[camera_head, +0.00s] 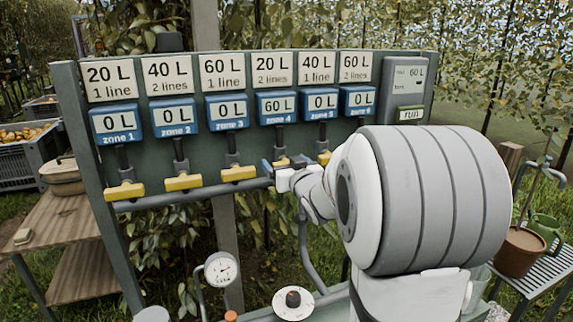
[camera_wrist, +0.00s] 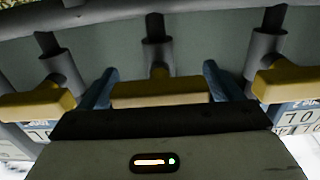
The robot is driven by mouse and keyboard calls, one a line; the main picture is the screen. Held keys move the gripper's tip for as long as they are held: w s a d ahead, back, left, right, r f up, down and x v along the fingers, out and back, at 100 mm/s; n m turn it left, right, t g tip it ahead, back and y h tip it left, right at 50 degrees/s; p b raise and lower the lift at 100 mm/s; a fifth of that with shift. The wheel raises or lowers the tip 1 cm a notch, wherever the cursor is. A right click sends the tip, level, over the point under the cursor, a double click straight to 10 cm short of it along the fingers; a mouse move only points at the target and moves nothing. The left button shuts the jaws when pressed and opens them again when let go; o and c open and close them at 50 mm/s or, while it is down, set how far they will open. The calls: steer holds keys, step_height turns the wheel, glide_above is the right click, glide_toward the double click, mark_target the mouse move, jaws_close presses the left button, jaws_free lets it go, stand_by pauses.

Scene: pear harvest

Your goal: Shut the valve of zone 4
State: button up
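Yellow handles of zone 1 (camera_head: 125,191), zone 2 (camera_head: 184,182), zone 3 (camera_head: 238,173) and zone 5 (camera_head: 324,157) show along the pipe. My arm hides the zone 6 handle. Below are a pressure gauge (camera_head: 221,269) and a round dial (camera_head: 293,302). A panel at right reads run (camera_head: 410,114).

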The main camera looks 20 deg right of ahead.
steer(key=shift+o, duration=0.9)
steer(key=s+b, duration=0.1)
steer(key=s, duration=0.7)
steer(key=shift+w, duration=0.1)
